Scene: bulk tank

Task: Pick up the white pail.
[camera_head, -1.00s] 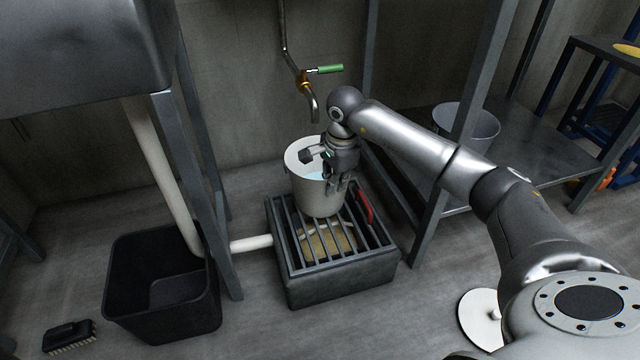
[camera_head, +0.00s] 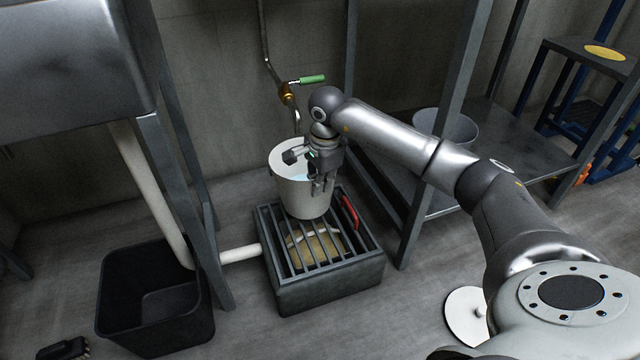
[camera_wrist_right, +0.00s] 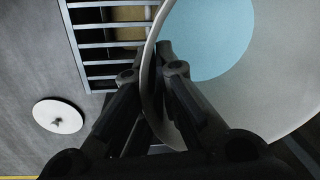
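The white pail (camera_head: 290,195) stands upright over the dark slatted floor grate (camera_head: 268,252); I cannot tell whether its base touches the slats. Light blue liquid shows inside it. In the right wrist view the pail (camera_wrist_right: 275,70) fills the upper right. My right gripper (camera_head: 322,192) is at the pail's near right side. In the wrist view its two dark fingers (camera_wrist_right: 163,58) come together on either side of the pail's rim, with the wall between them. The fingertips are partly hidden by the rim and by each other. My left gripper is not in view.
A tap with a green handle (camera_head: 312,79) hangs behind the pail. A red handle (camera_head: 350,211) lies on the grate's right. A black bin (camera_head: 120,318), steel posts and a shelf with a grey bucket (camera_head: 447,128) stand around. A white disc (camera_head: 463,312) lies on the floor.

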